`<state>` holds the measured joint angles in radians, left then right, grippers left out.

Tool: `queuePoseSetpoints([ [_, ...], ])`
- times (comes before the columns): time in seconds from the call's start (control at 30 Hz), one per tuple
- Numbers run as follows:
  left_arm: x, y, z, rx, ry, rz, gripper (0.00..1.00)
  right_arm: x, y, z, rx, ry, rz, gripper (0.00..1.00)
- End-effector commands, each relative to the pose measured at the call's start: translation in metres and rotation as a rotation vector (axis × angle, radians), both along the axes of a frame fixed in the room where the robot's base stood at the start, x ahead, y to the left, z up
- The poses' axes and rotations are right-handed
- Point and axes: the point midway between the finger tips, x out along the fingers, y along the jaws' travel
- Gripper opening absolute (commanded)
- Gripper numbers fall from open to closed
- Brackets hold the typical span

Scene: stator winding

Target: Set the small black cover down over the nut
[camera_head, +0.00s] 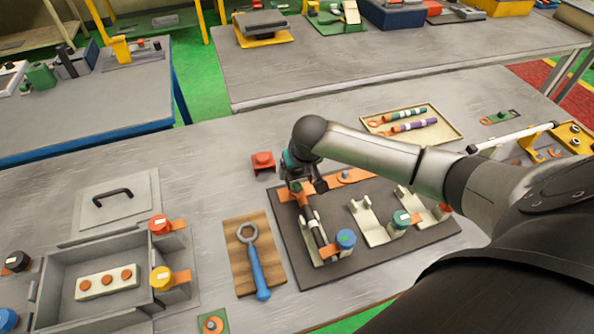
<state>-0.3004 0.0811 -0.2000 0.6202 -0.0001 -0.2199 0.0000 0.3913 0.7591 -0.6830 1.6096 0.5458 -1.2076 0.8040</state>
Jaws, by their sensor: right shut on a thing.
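My right gripper (298,178) points down over the back left part of the dark board (372,252). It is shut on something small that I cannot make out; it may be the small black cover. Just below it are an orange strip (282,195) and the back end of a dark rod (311,222), which lies in a pale cradle. A small greenish piece shows at the rod's back end; I cannot tell whether it is the nut. The gripper hides much of this spot. My left gripper is not in view.
A blue-capped post (345,240) stands at the rod's front end. More pale cradles (370,222) lie to the right. A wrench (253,262) lies on a wooden board at left. A red block (263,161) stands behind. A grey open box (60,262) is far left.

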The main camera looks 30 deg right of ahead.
Motion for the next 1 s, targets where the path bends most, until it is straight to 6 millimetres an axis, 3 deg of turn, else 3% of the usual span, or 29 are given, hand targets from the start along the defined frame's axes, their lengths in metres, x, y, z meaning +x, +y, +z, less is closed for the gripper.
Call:
queuePoseSetpoints([
  [0.23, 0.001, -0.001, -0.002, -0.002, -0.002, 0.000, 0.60, 0.001, 0.000, -0.013, 0.001, -0.001, -0.001, 0.23],
  [1.0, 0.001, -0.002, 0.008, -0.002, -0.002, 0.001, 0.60, 0.000, 0.000, -0.013, 0.001, 0.000, -0.002, 0.23],
])
